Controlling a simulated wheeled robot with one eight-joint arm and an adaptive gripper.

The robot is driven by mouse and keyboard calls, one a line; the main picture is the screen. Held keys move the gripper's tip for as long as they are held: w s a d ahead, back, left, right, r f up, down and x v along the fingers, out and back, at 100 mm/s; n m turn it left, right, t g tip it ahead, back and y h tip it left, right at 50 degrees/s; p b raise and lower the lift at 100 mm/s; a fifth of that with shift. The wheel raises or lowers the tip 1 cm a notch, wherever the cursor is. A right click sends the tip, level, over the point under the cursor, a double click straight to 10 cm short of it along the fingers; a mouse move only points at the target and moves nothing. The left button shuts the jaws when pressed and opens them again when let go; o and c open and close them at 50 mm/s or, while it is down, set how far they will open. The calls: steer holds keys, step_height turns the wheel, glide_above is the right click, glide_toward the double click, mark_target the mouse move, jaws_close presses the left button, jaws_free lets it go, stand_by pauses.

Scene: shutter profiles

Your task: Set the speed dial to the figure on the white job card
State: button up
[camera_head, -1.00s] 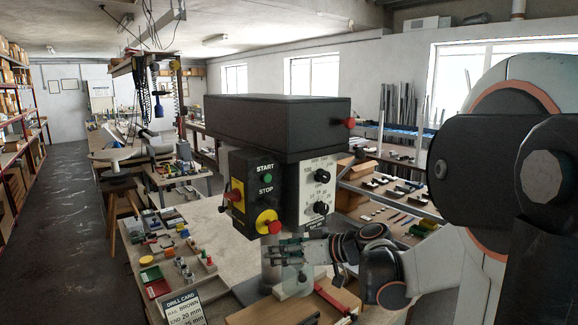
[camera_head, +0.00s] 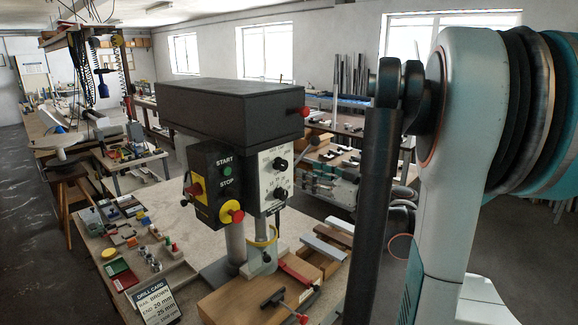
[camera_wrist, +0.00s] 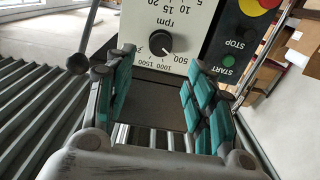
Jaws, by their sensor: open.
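The speed dial (camera_wrist: 160,42) is a round black knob on a white panel marked rpm, seen upside down in the wrist view. Its pale mark appears to face the 500 side, but I cannot read it exactly. In the head view the upper knob (camera_head: 280,164) sits on the panel above a second knob (camera_head: 280,194). My gripper (camera_wrist: 160,98) is open, with teal fingers on both sides below the dial and apart from it.
The drill's dark head (camera_head: 230,103) overhangs the panel. A START/STOP box (camera_head: 212,180) with a red and yellow button (camera_head: 232,212) is beside it. Wooden blocks and a red-handled clamp (camera_head: 290,305) lie below. A ball-ended lever (camera_wrist: 80,60) is close to my gripper in the wrist view.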

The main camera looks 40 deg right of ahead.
mark_target(285, 165)
steer(key=w, duration=0.9)
steer(key=shift+a+p, duration=0.35)
steer(key=shift+p, duration=0.05)
steer(key=c, duration=1)
